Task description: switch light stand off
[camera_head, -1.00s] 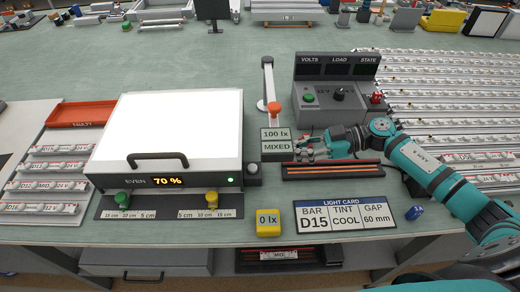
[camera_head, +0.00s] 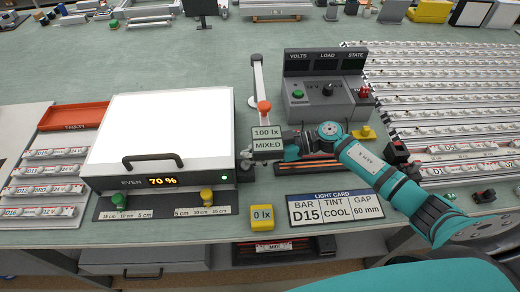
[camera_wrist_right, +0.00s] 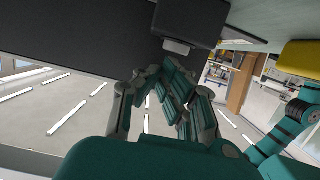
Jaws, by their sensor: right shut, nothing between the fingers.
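The light stand is a wide box with a bright white lit top (camera_head: 160,120). Its front display (camera_head: 163,181) reads EVEN 70 %, and a small green light (camera_head: 224,178) glows beside it. A small dark block (camera_head: 245,174) stands against its right side. My right gripper (camera_head: 268,157) is shut and empty, just right of that block; the 100 lx MIXED sign (camera_head: 267,133) partly hides it. I cannot tell whether it touches the block. In the right wrist view the fingers (camera_wrist_right: 165,72) lie close together below a dark block (camera_wrist_right: 186,22) with a pale grey piece.
A grey console (camera_head: 325,90) with green and red buttons stands behind my right arm. A post with an orange knob (camera_head: 264,106) rises behind the sign. The light card (camera_head: 335,206) and yellow 0 lx block (camera_head: 262,217) lie in front. Lamp bars fill the right side.

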